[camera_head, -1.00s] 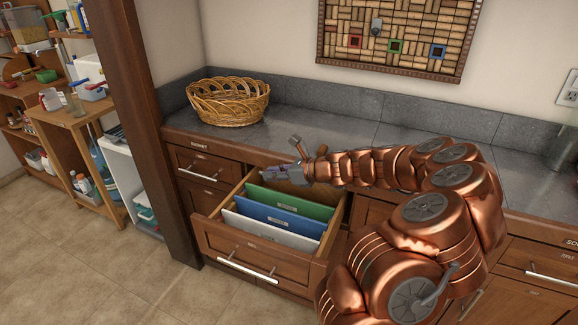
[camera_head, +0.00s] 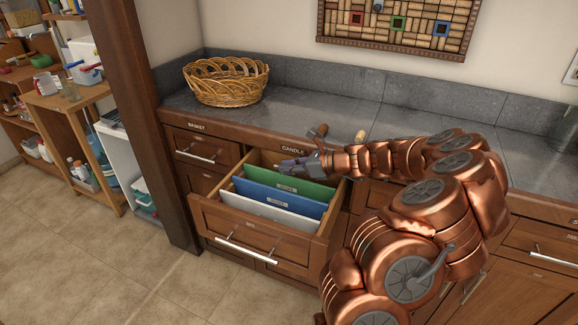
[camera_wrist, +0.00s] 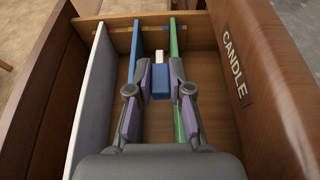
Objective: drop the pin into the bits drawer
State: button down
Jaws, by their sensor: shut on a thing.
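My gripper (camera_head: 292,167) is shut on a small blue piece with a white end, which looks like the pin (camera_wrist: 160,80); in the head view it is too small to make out. In the wrist view my gripper (camera_wrist: 160,72) points down over the open drawer (camera_wrist: 206,100). The drawer also shows in the head view (camera_head: 250,238), pulled out below the counter. It has white (camera_head: 262,209), blue (camera_head: 275,198) and green (camera_head: 290,185) upright dividers. The held piece appears between the blue and green dividers. A CANDLE label (camera_wrist: 232,68) is on the cabinet front above; the drawer's own label is unreadable.
A wicker basket (camera_head: 225,85) stands on the grey counter (camera_head: 290,112). A small hammer-like item (camera_head: 318,130) and a cork-like piece (camera_head: 361,136) lie near the counter's edge. A wooden post (camera_head: 135,110) stands left of the drawers. A framed cork board (camera_head: 420,22) hangs above.

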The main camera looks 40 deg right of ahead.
jog(key=shift+f, duration=0.35)
jog(key=c, duration=1)
grip_release()
jog(key=v, duration=1.2)
jog(key=shift+r, duration=0.1)
